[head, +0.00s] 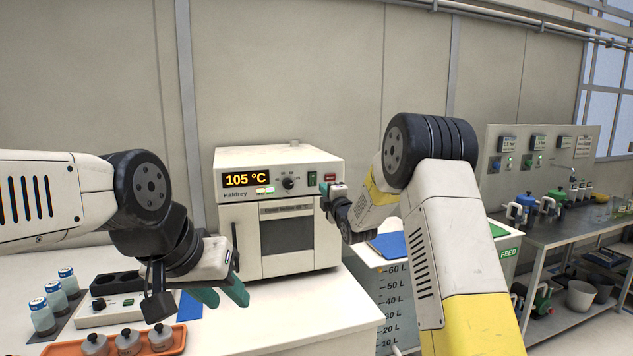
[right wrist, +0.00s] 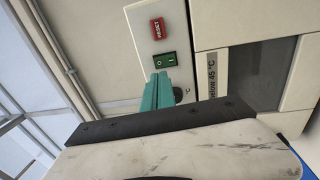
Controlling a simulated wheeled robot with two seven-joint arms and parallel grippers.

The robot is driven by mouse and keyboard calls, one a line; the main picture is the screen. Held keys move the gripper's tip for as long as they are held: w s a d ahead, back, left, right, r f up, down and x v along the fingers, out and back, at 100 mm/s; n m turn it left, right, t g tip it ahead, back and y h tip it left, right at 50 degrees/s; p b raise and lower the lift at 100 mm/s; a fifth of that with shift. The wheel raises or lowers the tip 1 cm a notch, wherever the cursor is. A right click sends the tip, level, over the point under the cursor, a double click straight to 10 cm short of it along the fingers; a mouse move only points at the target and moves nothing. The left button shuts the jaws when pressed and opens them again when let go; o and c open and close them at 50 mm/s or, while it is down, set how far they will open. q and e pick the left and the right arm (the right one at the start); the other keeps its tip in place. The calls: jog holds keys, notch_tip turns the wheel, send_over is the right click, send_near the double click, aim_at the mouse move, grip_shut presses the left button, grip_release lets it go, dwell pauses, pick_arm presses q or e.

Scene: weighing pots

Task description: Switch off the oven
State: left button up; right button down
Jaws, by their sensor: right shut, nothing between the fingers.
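The oven (head: 280,255) is a white box on the bench, its display (head: 246,180) lit with 105 °C. Its panel has a black knob (head: 288,184), a green rocker switch (head: 312,178) and a red RESET button (head: 330,177). In the right wrist view the green switch (right wrist: 165,60) and the red button (right wrist: 157,28) show clearly. My right gripper (head: 325,188) is shut and empty, its teal fingertips (right wrist: 161,76) at the panel right beside the green switch; I cannot tell whether they touch it. My left gripper (head: 228,300) is open and empty over the bench, left of the oven's front.
An orange tray (head: 180,349) with weighted jars, a small device (head: 100,318) and several blue-capped bottles (head: 43,318) stand at the front left. A marked tank (head: 393,300) stands right of the bench. A steel side bench (head: 560,238) with pots is further right.

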aim_at(314, 176)
jog(key=x, duration=0.8)
jog(key=shift+w, duration=0.35)
jog(key=shift+a+r, duration=0.1)
jog(key=shift+a, duration=0.05)
jog(key=shift+w+r, duration=0.1)
jog(key=shift+r, duration=0.05)
